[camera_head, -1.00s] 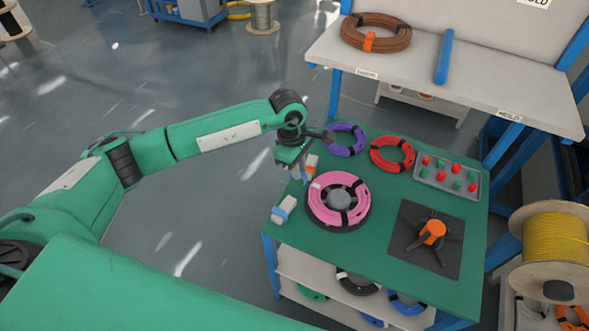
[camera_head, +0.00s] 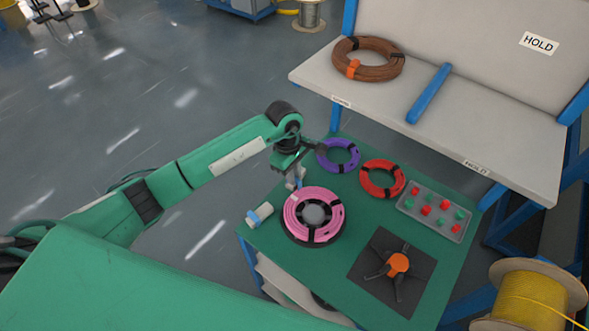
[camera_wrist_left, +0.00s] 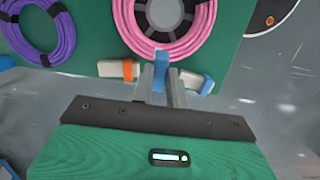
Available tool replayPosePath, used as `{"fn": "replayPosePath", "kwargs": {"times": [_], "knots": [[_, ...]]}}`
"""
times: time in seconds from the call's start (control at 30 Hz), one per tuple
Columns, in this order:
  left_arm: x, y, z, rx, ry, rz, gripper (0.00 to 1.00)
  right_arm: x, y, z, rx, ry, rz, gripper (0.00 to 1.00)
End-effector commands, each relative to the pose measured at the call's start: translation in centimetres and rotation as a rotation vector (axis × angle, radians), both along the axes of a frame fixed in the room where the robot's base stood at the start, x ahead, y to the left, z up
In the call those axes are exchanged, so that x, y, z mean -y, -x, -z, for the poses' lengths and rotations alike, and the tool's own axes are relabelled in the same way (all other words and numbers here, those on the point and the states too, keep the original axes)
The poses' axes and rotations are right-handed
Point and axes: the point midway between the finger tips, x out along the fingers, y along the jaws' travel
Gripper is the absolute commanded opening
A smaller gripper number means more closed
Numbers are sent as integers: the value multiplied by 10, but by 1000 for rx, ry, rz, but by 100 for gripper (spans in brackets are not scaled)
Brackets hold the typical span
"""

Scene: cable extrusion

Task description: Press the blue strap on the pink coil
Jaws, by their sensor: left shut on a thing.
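The pink coil (camera_head: 295,205), bound with black straps, lies around a grey hub at the left of the green table; its near edge also shows at the top of the wrist view (camera_wrist_left: 128,28). My left gripper (camera_head: 296,183) is at the coil's upper left edge in the head view, pointing down. It is shut on the blue strap (camera_wrist_left: 161,60), a short blue piece between the fingertips. In the wrist view the strap's far end meets or overlaps the coil's edge; I cannot tell whether it touches. My right gripper is not in view.
A white block with a blue band (camera_head: 259,215) and one with an orange band (camera_wrist_left: 117,69) lie near the gripper. Purple (camera_head: 338,155) and red (camera_head: 383,178) coils, a button tray (camera_head: 435,214) and an orange-hubbed spider (camera_head: 398,263) occupy the table (camera_head: 350,215).

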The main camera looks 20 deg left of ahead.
Motion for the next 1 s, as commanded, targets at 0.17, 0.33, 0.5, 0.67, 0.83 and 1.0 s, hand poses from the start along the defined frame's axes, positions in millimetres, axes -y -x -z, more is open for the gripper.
{"fn": "replayPosePath", "kwargs": {"times": [0.17, 0.33, 0.5, 0.67, 0.83, 1.0], "knots": [[0, 0, 26, -1, 2, -1, 2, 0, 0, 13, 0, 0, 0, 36], [1, 0, 42, 0, 2, 0, 2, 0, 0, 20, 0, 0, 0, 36], [0, 0, 51, 0, 1, -1, 2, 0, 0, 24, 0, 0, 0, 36], [0, 0, 54, 0, 1, -1, 2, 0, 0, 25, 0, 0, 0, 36], [0, 0, 54, 1, 1, 0, 2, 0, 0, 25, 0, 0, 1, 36], [0, 0, 53, 1, 1, 0, 2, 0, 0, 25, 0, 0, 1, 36]]}}
